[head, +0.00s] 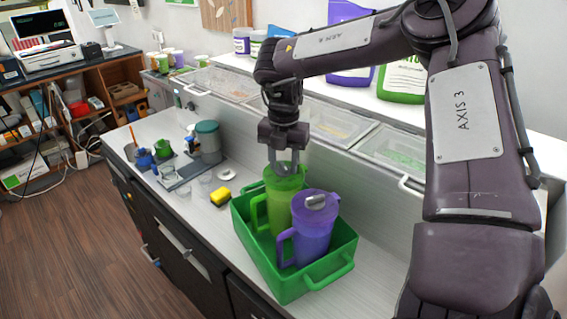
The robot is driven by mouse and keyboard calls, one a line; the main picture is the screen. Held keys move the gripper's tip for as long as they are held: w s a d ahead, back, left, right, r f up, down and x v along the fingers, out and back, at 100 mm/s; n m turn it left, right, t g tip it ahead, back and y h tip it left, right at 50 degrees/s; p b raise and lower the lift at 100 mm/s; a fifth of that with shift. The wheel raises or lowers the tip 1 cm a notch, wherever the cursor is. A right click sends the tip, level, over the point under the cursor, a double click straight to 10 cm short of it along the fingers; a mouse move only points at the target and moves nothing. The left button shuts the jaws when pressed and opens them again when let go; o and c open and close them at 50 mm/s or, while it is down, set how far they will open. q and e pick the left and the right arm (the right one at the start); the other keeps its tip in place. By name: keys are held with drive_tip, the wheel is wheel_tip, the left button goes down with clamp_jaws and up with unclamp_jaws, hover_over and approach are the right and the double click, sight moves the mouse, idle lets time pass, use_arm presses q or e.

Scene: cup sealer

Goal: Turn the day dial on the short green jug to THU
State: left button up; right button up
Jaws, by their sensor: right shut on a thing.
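The green jug (277,205) stands upright in a green crate (293,284). My right gripper (284,166) points down from above at the top of the green jug. Its fingers are shut on the jug's top, where the dial sits. The dial and its day lettering are hidden or too small to read. My left gripper does not show.
A yellow sponge (220,195), a grey container (208,141) and small cups stand on the counter left of the crate. Lidded food bins (335,119) run along the back.

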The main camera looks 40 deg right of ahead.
sight(283, 165)
drive_tip(key=shift+f+n, duration=0.1)
drive_tip(key=shift+n, duration=0.6)
drive_tip(key=o, duration=1)
drive_tip(key=shift+w+r+b, duration=0.1)
drive_tip(key=shift+r+b, duration=0.2)
drive_tip(key=shift+r, duration=0.1)
wheel_tip(283, 165, up, 6)
drive_tip(key=shift+f+b, duration=0.2)
drive_tip(key=shift+b, duration=0.3)
drive_tip(key=shift+r, duration=0.7)
